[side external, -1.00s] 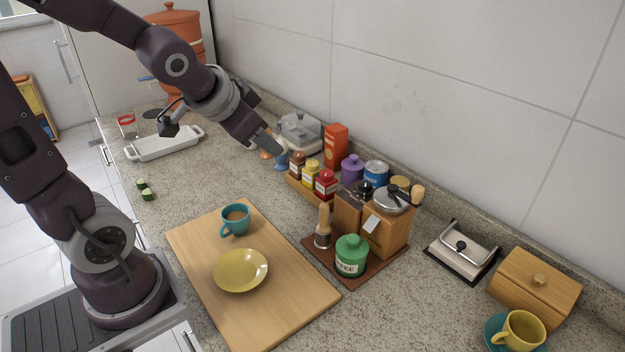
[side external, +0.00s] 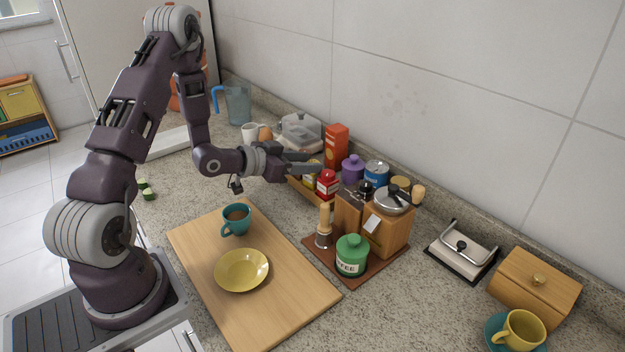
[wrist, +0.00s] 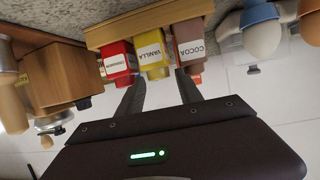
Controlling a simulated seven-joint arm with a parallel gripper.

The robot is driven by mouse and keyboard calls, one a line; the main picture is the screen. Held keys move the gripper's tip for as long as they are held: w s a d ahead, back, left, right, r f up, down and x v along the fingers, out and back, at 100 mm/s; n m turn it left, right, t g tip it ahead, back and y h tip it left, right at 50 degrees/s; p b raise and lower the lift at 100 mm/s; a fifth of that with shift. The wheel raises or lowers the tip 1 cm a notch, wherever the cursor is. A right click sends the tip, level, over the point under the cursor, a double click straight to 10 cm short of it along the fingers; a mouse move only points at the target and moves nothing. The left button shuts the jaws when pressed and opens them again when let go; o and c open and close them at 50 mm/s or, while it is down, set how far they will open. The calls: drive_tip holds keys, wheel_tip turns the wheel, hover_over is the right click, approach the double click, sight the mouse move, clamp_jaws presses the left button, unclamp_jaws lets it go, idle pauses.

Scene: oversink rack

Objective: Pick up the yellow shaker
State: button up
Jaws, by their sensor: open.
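The yellow shaker (wrist: 151,52), with a label reading vanilla, stands between the red shaker and the brown cocoa shaker in the wrist view, which shows the scene upside down. In the side view it is mostly hidden behind my fingers. My gripper (wrist: 160,88) is open and empty, with its two fingertips pointing at the row, one toward each side of the yellow shaker. It also shows in the side view (side external: 303,164), level with the shakers. I cannot tell whether the fingers touch anything.
The red shaker (side external: 327,184) and brown cocoa shaker (wrist: 190,42) stand close on either side, in a wooden holder (wrist: 130,27). A wooden grinder (side external: 386,228) and green coffee jar (side external: 351,257) are to the right. A teal cup (side external: 236,219) and yellow plate (side external: 241,270) sit on a board (side external: 290,300).

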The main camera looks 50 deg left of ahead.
drive_tip(key=shift+s+d+f, duration=0.1)
drive_tip(key=shift+d+f, duration=0.05)
drive_tip(key=shift+f, duration=0.5)
clamp_jaws()
drive_tip(key=shift+f, duration=0.1)
wheel_tip(320, 180, up, 10)
drive_tip(key=s+d+r+m+g+h, duration=0.1)
drive_tip(key=s+d+r+m+h, duration=0.2)
drive_tip(key=d, duration=0.9)
drive_tip(key=w+a+f+n+y, duration=0.1)
drive_tip(key=w+a, duration=0.1)
drive_tip(key=a, duration=0.4)
drive_tip(key=w+a+f+n+y, duration=0.1)
drive_tip(key=w+a, duration=0.1)
drive_tip(key=a, duration=0.4)
drive_tip(key=f, duration=0.9)
drive_tip(key=shift+s+a+f, duration=0.1)
drive_tip(key=shift+s+a, duration=0.05)
drive_tip(key=shift+s, duration=0.05)
